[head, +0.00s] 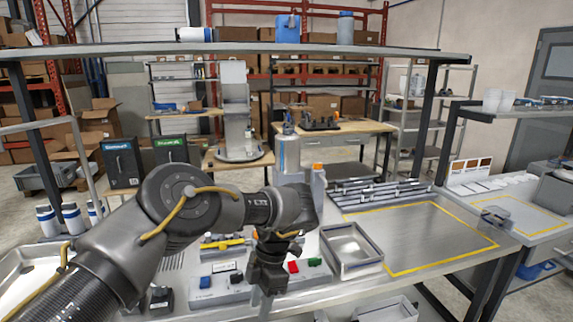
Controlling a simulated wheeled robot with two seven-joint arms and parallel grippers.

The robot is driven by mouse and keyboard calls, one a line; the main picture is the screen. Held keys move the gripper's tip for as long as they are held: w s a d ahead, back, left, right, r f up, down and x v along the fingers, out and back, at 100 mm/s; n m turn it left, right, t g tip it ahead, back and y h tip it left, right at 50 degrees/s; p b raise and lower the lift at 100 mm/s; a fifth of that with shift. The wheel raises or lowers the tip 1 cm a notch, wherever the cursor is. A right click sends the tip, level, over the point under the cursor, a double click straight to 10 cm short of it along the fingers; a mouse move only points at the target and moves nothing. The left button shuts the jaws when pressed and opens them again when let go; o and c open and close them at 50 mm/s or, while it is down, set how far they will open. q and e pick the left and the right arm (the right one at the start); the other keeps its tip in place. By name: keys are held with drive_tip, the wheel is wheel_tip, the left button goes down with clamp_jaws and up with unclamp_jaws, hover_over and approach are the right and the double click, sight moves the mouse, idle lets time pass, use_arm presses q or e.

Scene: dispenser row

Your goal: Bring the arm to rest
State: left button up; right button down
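My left arm (185,200) reaches in from the left and bends over the front bench. My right gripper is not in view.
A yellow-outlined area (440,235) on the bench at right is bare. A tall grey and white bottle (287,155) stands behind my wrist. White-and-blue bottles (71,218) stand at left. An overhead shelf (300,48) spans the bench.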

use_arm(q)
drive_tip(key=s+d+f+n+g+h, duration=0.1)
drive_tip(key=s+d+f+n+h, duration=0.3)
drive_tip(key=d+f, duration=0.6)
drive_tip(key=s+d+f+n+g+h, duration=0.1)
drive_tip(key=s+d+f+n+h, duration=0.1)
drive_tip(key=s+d+f+h, duration=0.75)
drive_tip(key=w+d+f+n+t+h, duration=0.2)
drive_tip(key=w+d+f+n+t, duration=0.4)
drive_tip(key=n, duration=0.7)
drive_tip(key=s+a+f+n+t+y, duration=0.25)
drive_tip(key=s+a+f+n, duration=0.25)
drive_tip(key=a+f+n, duration=0.55)
drive_tip(key=s+a+f+n+t+y, duration=0.25)
drive_tip(key=s+a+f+n, duration=0.35)
drive_tip(key=a+f, duration=0.7)
drive_tip(key=s+a+f+n+g+y, duration=0.2)
drive_tip(key=s+a+f+n+y, duration=0.2)
drive_tip(key=s+a, duration=0.8)
drive_tip(key=s+a+f+n+g+y, duration=0.3)
drive_tip(key=s+a+f+n, duration=0.3)
drive_tip(key=s, duration=1.2)
drive_tip(key=a+f+y, duration=0.1)
drive_tip(key=a+f, duration=0.2)
drive_tip(key=a, duration=0.2)
drive_tip(key=shift+s+a, duration=0.35)
drive_tip(key=shift+s, duration=0.05)
